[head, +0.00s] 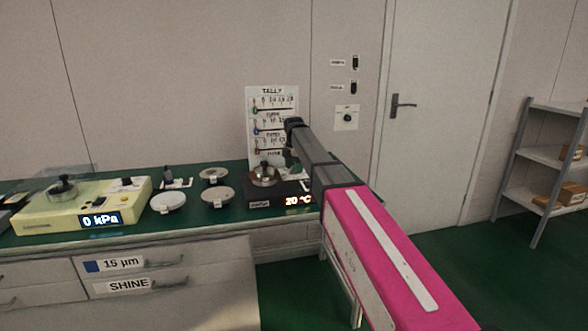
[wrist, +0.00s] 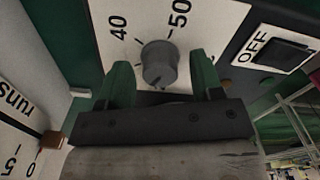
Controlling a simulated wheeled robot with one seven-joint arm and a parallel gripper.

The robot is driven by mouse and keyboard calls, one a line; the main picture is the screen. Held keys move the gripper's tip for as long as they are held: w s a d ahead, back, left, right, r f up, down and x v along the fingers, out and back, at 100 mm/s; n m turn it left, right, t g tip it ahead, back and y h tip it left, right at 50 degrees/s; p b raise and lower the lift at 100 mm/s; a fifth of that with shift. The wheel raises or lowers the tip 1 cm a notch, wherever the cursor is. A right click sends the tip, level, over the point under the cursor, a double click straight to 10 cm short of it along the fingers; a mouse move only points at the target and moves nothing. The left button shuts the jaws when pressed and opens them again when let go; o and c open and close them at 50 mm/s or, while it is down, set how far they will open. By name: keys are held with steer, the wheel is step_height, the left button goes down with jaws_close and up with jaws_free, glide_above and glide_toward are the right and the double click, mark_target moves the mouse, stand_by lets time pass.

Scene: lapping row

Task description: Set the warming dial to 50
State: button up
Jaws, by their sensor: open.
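The warming dial (wrist: 158,62) is a round grey knob on a white plate, with the marks 40 and 50 showing beyond it in the wrist view. Its pointer direction is too unclear to tell. My gripper (wrist: 161,78) is open, with one green finger on each side of the knob; I cannot tell whether either touches it. In the head view, my gripper (head: 291,158) is over the dark warmer (head: 262,195), whose display (head: 298,201) reads 20 °C. The arm hides the dial there.
A switch marked OFF (wrist: 280,50) sits right of the dial in the wrist view. On the green bench are a pale yellow machine (head: 130,205) reading 0 kPa and several round plates (head: 168,202). A TALLY board (head: 270,100) stands behind the warmer.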

steer(key=shift+f, duration=0.3)
steer(key=c, duration=0.9)
